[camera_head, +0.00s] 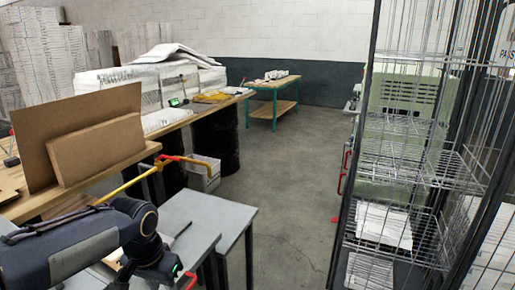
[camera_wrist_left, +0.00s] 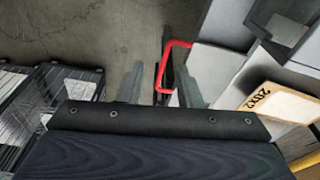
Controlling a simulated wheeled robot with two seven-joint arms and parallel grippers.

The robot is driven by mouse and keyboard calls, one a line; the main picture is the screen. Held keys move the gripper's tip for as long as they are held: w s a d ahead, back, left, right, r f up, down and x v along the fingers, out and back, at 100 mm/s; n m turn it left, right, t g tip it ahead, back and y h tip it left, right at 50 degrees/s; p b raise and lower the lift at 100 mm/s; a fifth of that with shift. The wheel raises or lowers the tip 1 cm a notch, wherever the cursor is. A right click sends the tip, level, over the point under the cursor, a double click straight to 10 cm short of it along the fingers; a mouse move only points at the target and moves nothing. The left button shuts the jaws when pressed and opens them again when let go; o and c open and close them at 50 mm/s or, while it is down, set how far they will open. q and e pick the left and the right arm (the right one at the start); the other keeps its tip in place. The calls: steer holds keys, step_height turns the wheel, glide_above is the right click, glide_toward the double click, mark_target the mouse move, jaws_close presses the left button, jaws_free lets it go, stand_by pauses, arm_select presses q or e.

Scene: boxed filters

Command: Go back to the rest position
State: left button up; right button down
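My left arm (camera_head: 80,243) comes in from the lower left in the head view, over the near end of the tables. Its gripper is not clearly visible there. My right arm and right gripper are in neither view.
A grey table (camera_head: 205,206) stands close to my left arm. A long wooden bench (camera_head: 150,152) carries brown cardboard pieces (camera_head: 96,150). A wire rack (camera_head: 395,160) stands at right. Open floor (camera_head: 285,175) lies between, with a green-legged table (camera_head: 272,84) at the back.

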arm_select(q)
steer(key=s+d+f+n+t+h, duration=0.1)
steer(key=s+n+t+h, duration=0.2)
steer(key=s, duration=1.5)
steer(key=shift+s+d+n+t, duration=0.15)
steer(key=shift+s+n+t, duration=0.15)
steer(key=shift+n+t, duration=0.35)
